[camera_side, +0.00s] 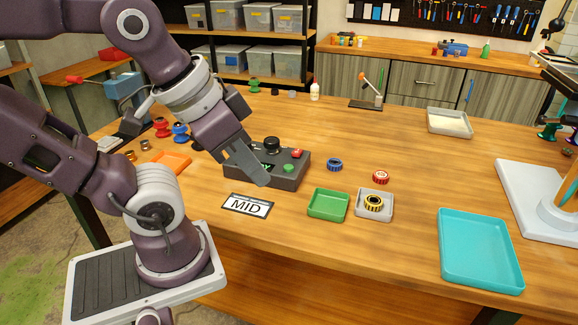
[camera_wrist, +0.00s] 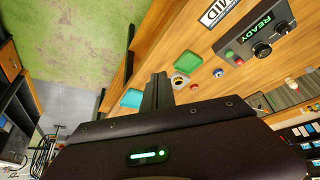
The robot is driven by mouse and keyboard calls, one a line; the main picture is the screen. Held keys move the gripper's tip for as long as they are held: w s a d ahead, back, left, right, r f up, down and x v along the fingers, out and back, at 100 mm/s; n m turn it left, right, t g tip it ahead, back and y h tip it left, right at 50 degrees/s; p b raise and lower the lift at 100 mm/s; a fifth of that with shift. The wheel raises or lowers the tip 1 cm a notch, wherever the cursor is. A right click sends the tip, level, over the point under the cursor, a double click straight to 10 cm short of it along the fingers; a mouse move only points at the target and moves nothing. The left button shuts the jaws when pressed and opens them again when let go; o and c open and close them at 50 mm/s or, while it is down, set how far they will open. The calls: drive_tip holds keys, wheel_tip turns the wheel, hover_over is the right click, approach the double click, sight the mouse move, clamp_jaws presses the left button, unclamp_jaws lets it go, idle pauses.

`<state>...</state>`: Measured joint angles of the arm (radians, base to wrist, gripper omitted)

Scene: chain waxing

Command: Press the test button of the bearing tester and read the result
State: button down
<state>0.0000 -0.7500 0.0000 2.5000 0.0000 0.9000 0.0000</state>
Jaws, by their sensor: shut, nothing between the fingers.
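The bearing tester (camera_side: 292,180) is a dark grey box on the table with a black knob (camera_side: 272,145), a red button (camera_side: 297,153) and a green button (camera_side: 288,168). In the side view my gripper (camera_side: 264,182) covers its left front and most of its screen. The tester (camera_wrist: 284,44) also shows at the upper right of the wrist view, where its screen reads READY in green (camera_wrist: 259,27). My gripper (camera_wrist: 157,78) is shut and empty. In the wrist view the fingertips are clearly apart from the tester and its green button (camera_wrist: 228,54).
A MID sign (camera_side: 246,205) lies before the tester. To its right are a green tray (camera_side: 327,204), a grey tray (camera_side: 385,211) holding a yellow-black bearing (camera_side: 374,202), a blue bearing (camera_side: 335,164) and a red one (camera_side: 380,177). A teal tray (camera_side: 480,250) lies front right.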

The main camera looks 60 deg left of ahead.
drive_tip(key=n+t+h, duration=0.2)
drive_tip(key=n+h, duration=0.4)
drive_tip(key=n, duration=1.3)
hover_over(284, 166)
wheel_tip(284, 166, down, 5)
drive_tip(key=shift+f, duration=0.1)
drive_tip(key=shift+f, duration=4.35)
drive_tip(key=shift+f, duration=0.45)
